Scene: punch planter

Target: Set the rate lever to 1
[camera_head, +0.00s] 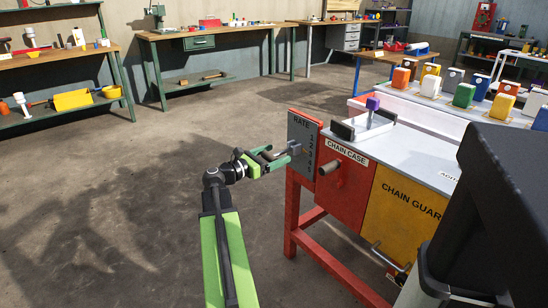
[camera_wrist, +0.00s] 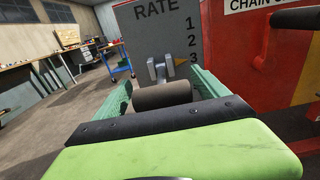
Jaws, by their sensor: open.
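The grey RATE panel (camera_head: 302,130) is on the left end of the red machine, with numbers running down from 1. In the wrist view the panel (camera_wrist: 185,20) shows 1, 2 and 3; lower numbers are hidden. The rate lever has a brown cylindrical handle (camera_wrist: 162,95) on a grey forked bracket (camera_wrist: 161,70). A small orange pointer (camera_wrist: 181,61) sits beside the 3. My gripper (camera_head: 281,157) is in front of the panel. In the wrist view its teal fingers (camera_wrist: 163,88) are open, one on each side of the handle; contact cannot be told.
A red CHAIN CASE panel (camera_head: 341,185) with a protruding brown handle (camera_head: 329,168) is right of the RATE panel. A yellow CHAIN GUARD panel (camera_head: 405,210) follows. A red leg frame (camera_head: 292,215) stands below. The floor (camera_head: 120,180) to the left is clear.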

